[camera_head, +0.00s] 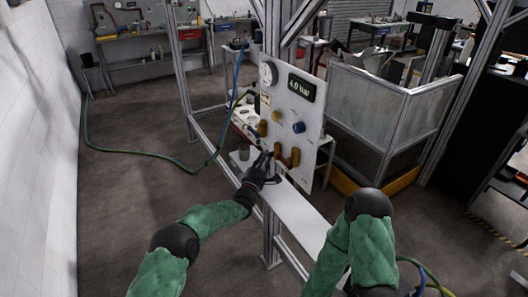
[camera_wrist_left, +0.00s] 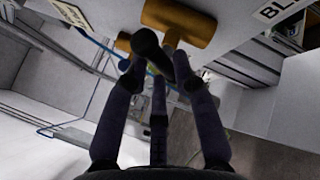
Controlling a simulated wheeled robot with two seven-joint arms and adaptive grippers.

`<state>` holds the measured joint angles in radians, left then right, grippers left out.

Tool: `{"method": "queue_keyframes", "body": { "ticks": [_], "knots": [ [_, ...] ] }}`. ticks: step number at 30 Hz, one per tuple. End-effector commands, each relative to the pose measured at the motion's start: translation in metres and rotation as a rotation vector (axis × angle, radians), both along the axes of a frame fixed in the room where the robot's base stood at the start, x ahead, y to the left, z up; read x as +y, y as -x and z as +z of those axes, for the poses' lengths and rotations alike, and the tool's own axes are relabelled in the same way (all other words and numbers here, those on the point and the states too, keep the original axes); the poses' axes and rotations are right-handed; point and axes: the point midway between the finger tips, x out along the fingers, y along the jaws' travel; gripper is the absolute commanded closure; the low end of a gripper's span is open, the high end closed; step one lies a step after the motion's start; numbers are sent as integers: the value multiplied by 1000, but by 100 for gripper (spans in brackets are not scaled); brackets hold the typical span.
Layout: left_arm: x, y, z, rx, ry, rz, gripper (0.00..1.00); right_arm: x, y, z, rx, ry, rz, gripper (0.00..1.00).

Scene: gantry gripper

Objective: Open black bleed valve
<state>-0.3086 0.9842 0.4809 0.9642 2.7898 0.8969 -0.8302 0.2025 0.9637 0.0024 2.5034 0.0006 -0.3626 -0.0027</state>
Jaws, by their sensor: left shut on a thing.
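The white upright panel (camera_head: 300,110) carries brass fittings (camera_head: 294,157) near its lower edge. In the left wrist view the black bleed valve handle (camera_wrist_left: 146,43) sticks out from a brass body (camera_wrist_left: 182,27), beside a label starting "BL" (camera_wrist_left: 280,10). My left gripper (camera_head: 265,158) is at the lower left of the panel. In the left wrist view its dark fingers (camera_wrist_left: 163,72) are closed around the black handle, partly hiding it. In the head view the gripper covers the handle. My right arm shows at the lower right, but its gripper does not.
A metal frame and a narrow white ledge (camera_head: 300,216) stand below. A glazed enclosure (camera_head: 365,115) is to the right.

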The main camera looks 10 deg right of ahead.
Motion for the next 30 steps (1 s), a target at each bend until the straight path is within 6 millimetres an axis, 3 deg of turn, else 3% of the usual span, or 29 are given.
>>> {"method": "queue_keyframes", "body": {
  "ticks": [1, 15, 21, 30],
  "knots": [
    [-1, 1, 7, 42, 12, -2, 100, 0, 0, 15, 0, 0, 0, 60],
    [-1, 1, 10, 418, 150, -1, 100, 0, 0, 93, 0, 0, 0, 60],
    [-1, 0, 11, 580, 211, -1, 100, 0, 0, 112, 0, 0, 0, 60],
    [-1, 0, 9, 757, 273, -1, 100, 0, 0, 122, 0, 0, 0, 60]
  ]
}}
